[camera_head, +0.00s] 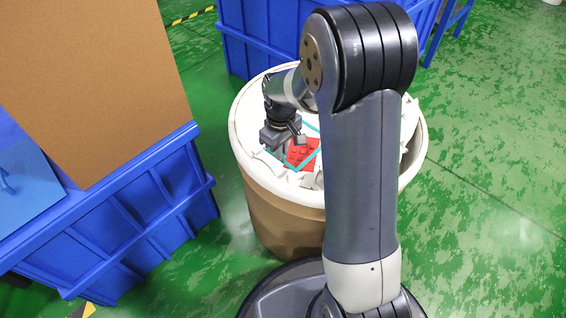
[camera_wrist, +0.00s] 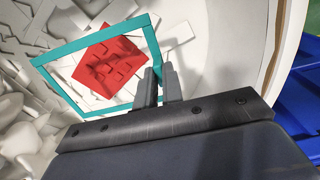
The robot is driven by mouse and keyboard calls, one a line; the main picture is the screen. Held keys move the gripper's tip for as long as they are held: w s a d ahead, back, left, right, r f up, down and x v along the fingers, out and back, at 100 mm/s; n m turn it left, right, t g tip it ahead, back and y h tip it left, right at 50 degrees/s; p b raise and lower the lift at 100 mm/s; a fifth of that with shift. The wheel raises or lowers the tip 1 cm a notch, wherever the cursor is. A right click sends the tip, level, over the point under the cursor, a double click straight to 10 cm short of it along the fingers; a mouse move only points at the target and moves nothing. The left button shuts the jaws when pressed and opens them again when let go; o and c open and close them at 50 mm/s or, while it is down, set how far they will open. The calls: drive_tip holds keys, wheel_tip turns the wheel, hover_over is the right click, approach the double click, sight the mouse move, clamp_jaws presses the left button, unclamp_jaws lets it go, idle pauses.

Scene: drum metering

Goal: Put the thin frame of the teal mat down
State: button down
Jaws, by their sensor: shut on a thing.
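The thin teal frame (camera_wrist: 90,41) is an open four-sided outline with a bare middle. In the wrist view its right side runs down between the fingers of my gripper (camera_wrist: 159,84), which is shut on it. In the head view my gripper (camera_head: 295,140) is inside the drum's mouth, over the white contents. A red studded piece (camera_wrist: 105,65) shows through the frame's opening; it also shows in the head view (camera_head: 302,153). I cannot tell whether the frame touches the pieces below it.
The round drum (camera_head: 262,205) has a pale rim around the work area and holds many loose white pieces (camera_wrist: 25,105). A blue crate (camera_head: 150,215) with a brown board (camera_head: 95,80) stands at the left. More blue crates (camera_head: 260,45) stand behind. Green floor is clear at the right.

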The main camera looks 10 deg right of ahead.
drive_tip(key=shift+f+b, duration=0.95)
drive_tip(key=shift+f, duration=1.35)
drive_tip(key=shift+f, duration=0.55)
drive_tip(key=shift+f, duration=0.1)
drive_tip(key=c, duration=1.5)
unclamp_jaws()
drive_tip(key=shift+c, duration=0.2)
wheel_tip(320, 180, up, 13)
drive_tip(key=p, duration=0.5)
